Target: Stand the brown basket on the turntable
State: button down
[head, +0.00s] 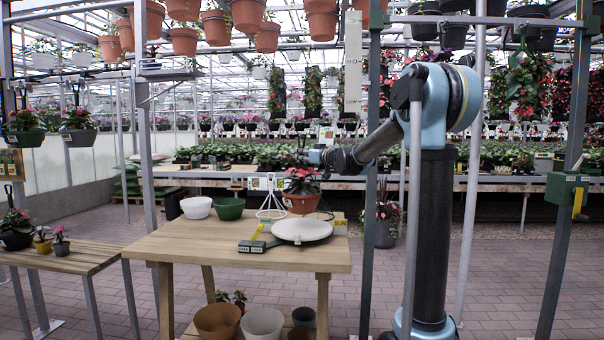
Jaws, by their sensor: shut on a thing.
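The brown basket (301,203) is a terracotta-coloured pot with a leafy plant in it. It is upright above the worktable, at the back edge of the turntable as seen in the head view. The turntable (303,230) is a pale round disc on the table. My gripper (302,156) is above the plant, small and dark in the view. It is shut on the basket's hanger, whose thin parts are hard to make out. I cannot tell whether the basket's base is clear of the table or how far behind the disc it is.
A green lever device (252,246) with a yellow handle adjoins the disc's left side. A white wire stand (271,200) is left of the basket. White (196,207) and green (230,209) bowls stand at the back left. Baskets (267,40) hang overhead. The table's front left is clear.

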jog(key=shift+f, duration=3.45)
jog(key=c, duration=1.6)
grip_release()
jog(key=shift+c, duration=0.2)
jog(key=v, duration=1.2)
